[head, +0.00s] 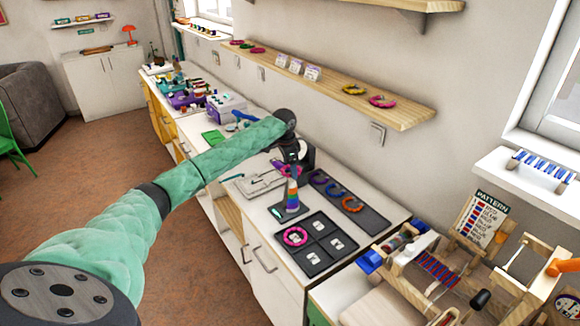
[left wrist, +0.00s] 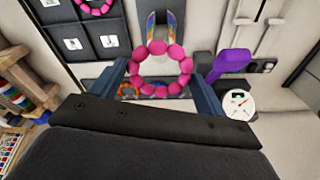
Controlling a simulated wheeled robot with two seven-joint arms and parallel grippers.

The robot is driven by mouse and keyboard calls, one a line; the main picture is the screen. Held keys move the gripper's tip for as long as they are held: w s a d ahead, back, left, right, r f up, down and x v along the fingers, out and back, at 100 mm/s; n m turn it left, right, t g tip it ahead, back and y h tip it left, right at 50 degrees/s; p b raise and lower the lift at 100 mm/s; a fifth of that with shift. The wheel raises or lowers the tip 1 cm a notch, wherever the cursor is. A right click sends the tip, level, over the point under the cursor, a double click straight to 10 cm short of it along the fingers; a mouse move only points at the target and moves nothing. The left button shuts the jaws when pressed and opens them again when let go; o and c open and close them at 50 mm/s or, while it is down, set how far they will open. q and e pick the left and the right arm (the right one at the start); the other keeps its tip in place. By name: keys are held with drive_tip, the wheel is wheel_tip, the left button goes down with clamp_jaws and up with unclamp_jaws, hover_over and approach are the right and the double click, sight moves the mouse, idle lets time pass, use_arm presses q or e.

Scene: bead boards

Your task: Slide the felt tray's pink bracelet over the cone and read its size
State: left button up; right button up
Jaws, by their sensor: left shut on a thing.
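My left gripper (head: 289,164) is shut on a pink beaded bracelet (left wrist: 160,47), which shows between the two blue fingers in the left wrist view. In the head view, the rainbow-banded cone (head: 292,196) stands upright on a dark base, just below the gripper. The held bracelet is near the cone's top; I cannot tell whether the tip is inside it. The dark felt tray (head: 375,219) lies right of the cone, with purple, blue-purple and orange bracelets. My right gripper is not in view.
A dark sorting board (head: 316,244) with several marked squares lies in front of the cone; one square holds another pink bracelet (head: 295,236). A wooden bead loom (head: 436,270) and a pattern card (head: 482,217) stand at the right. A wall shelf (head: 330,83) hangs behind.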

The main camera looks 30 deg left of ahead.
sight(290, 180)
use_arm(q)
wheel_tip(290, 180, down, 2)
drive_tip(key=shift+b, duration=0.35)
drive_tip(key=shift+f, duration=1.3)
drive_tip(key=shift+f+b, duration=0.3)
drive_tip(key=shift+f, duration=0.7)
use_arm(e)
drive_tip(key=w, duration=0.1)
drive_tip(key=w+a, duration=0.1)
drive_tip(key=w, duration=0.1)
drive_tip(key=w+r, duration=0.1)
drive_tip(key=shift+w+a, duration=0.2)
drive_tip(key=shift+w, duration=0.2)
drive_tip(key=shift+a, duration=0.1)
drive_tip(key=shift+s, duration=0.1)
